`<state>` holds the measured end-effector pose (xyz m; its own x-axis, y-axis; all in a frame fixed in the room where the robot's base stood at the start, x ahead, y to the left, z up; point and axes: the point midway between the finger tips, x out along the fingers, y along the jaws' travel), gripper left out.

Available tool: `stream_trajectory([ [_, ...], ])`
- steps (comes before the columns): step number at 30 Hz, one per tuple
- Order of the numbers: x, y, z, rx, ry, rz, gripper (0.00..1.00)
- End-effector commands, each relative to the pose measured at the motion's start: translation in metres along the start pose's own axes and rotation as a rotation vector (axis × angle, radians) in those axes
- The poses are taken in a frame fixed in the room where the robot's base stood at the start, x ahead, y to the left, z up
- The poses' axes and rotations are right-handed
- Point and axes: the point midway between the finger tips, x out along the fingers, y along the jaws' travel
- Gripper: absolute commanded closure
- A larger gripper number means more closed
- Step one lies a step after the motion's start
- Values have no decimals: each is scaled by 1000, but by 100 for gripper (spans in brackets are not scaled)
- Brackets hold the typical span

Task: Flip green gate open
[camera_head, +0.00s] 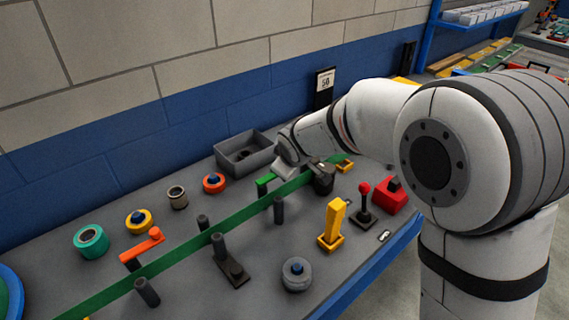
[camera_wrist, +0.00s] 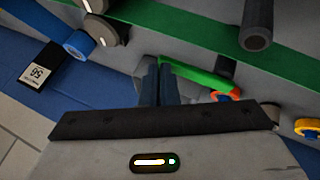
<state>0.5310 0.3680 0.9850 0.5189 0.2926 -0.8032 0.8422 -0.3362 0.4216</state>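The green gate (camera_head: 266,181) is a short green bar by the far side of the long green strip (camera_head: 215,228). It also shows in the wrist view (camera_wrist: 195,75), lying along the strip (camera_wrist: 190,22). My gripper (camera_head: 281,168) is low at the bar's right end in the head view. In the wrist view its two dark fingers (camera_wrist: 159,78) are together with almost no gap, beside the bar's near end. The bar runs off to the right of the fingers. Nothing is visible between them. Whether the fingertips touch the bar cannot be told.
Dark posts (camera_head: 279,210) stand along the strip. An orange gate (camera_head: 146,246) is further left. An orange-red ring (camera_head: 213,183), a yellow ring (camera_head: 139,221) and a grey bin (camera_head: 244,155) stand behind. A yellow lever (camera_head: 334,220) and red-knobbed lever (camera_head: 364,202) are at right.

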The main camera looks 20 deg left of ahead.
Motion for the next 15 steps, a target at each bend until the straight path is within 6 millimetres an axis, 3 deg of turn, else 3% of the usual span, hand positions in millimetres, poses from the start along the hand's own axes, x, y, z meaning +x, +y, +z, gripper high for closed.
stream_trajectory([
  [8,-19,-10,25,2,2,3,100],
  [15,-73,14,34,4,3,5,100],
])
